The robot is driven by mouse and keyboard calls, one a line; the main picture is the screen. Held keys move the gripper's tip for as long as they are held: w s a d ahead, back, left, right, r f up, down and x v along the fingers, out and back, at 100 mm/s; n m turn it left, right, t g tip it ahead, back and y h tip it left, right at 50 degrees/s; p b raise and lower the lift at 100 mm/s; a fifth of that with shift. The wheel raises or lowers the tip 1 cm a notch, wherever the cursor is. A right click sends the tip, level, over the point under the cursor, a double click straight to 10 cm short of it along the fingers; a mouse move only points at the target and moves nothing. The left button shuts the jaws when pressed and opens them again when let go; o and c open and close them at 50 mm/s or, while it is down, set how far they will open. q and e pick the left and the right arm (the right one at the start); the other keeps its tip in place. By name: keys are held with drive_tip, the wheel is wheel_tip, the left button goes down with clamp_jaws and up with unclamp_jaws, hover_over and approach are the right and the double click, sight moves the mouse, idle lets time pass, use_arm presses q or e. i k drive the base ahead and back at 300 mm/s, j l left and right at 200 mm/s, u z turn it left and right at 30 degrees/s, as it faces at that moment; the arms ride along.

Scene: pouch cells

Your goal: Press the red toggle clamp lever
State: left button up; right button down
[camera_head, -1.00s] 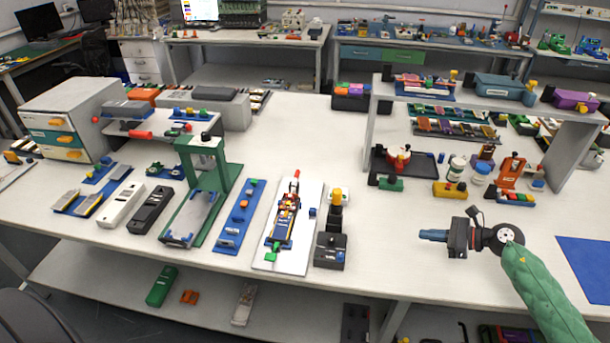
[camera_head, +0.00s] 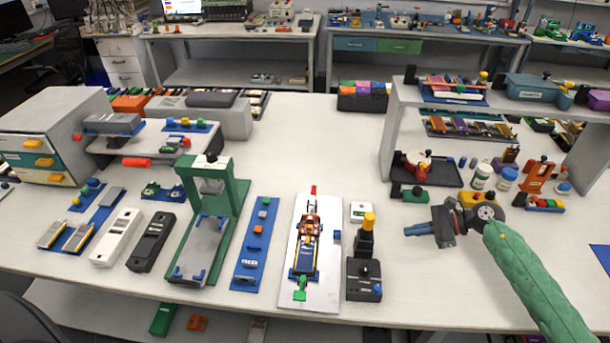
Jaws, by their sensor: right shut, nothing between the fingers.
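The toggle clamp fixture (camera_head: 306,250) sits on a white board (camera_head: 325,285) near the front middle of the table. Its red lever (camera_head: 313,190) points up at the far end of the fixture, and a green piece (camera_head: 300,289) is at the near end. My right gripper (camera_head: 408,231) comes in on a green-sleeved arm from the lower right. It is shut and empty, points left, and is to the right of the fixture, well apart from it. My left gripper is not in view.
A black block with a yellow-topped post (camera_head: 366,244) stands between the fixture and my right gripper. A blue strip (camera_head: 255,245) and a green press frame (camera_head: 235,195) are to the left. A shelf (camera_head: 480,106) with parts stands behind right. The table centre behind the fixture is clear.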

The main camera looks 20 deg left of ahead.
sight(314, 189)
drive_tip(key=i+j, duration=0.15)
drive_tip(key=j, duration=0.2)
drive_tip(key=i+j, duration=0.15)
drive_tip(key=j, duration=0.2)
drive_tip(key=i+j, duration=0.15)
drive_tip(key=j, duration=0.2)
